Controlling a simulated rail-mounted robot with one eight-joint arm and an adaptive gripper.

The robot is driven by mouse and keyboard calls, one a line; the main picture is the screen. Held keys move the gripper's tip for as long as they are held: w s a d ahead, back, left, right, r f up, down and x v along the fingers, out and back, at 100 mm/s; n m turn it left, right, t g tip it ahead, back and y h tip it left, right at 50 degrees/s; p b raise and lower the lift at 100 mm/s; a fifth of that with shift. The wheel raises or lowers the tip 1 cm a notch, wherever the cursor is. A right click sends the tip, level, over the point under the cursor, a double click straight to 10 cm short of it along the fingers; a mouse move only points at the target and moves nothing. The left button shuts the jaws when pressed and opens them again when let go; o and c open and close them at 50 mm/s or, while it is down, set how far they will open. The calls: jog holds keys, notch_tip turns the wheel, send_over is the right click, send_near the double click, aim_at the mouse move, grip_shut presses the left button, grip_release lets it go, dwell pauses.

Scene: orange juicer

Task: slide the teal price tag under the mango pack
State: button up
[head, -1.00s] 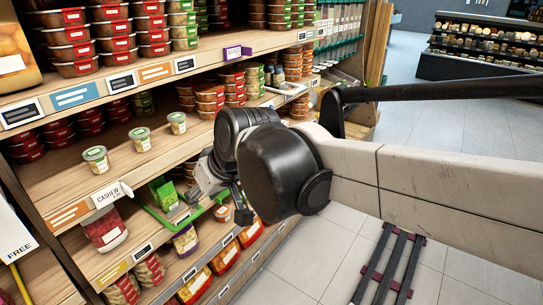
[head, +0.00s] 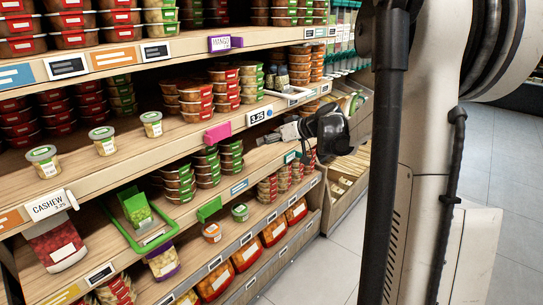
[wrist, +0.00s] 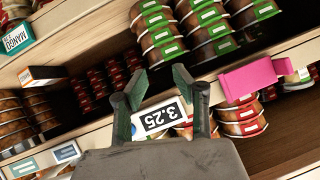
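A tag with a teal side and a white face reading MANGO (wrist: 16,38) sits on a shelf edge at the upper left of the wrist view. A small teal tag (head: 291,157) shows on the lower shelf edge below my gripper in the head view; it may be the same tag. My gripper (wrist: 157,80) is open and empty, its fingers apart. A white 3.25 tag (wrist: 157,119) shows between the fingers, on the shelf edge (head: 258,117); I cannot tell whether they touch it. I cannot pick out the mango pack for certain; several orange packs (head: 274,231) stand on the bottom shelf.
A magenta tag (head: 217,133) sticks out left of the 3.25 tag. A purple tag (head: 225,43) is on the shelf above. A green-framed holder (head: 136,212) and a CASHEW tag (head: 50,203) are at the lower left. Stacked tubs fill the shelves; the right floor is open.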

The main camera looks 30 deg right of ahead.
jog(key=w+d+f+t+b, duration=0.1)
jog(key=d+f+b, duration=0.1)
jog(key=d+f, duration=0.35)
jog(key=w+d+f+t+b, duration=0.1)
jog(key=d+f+t, duration=0.15)
jog(key=d, duration=0.65)
jog(key=n+t+b, duration=0.2)
jog(key=t+b, duration=0.1)
jog(key=b, duration=0.1)
send_near(294, 158)
jog(key=w, duration=0.2)
jog(key=w+r+b, duration=0.1)
jog(key=w, duration=0.1)
jog(key=w+r, duration=0.1)
jog(key=w, duration=0.2)
jog(key=shift+w+a+b, duration=0.15)
jog(key=shift+a+b, duration=0.05)
jog(key=shift+b, duration=0.2)
jog(key=shift+c, duration=0.4)
grip_shut()
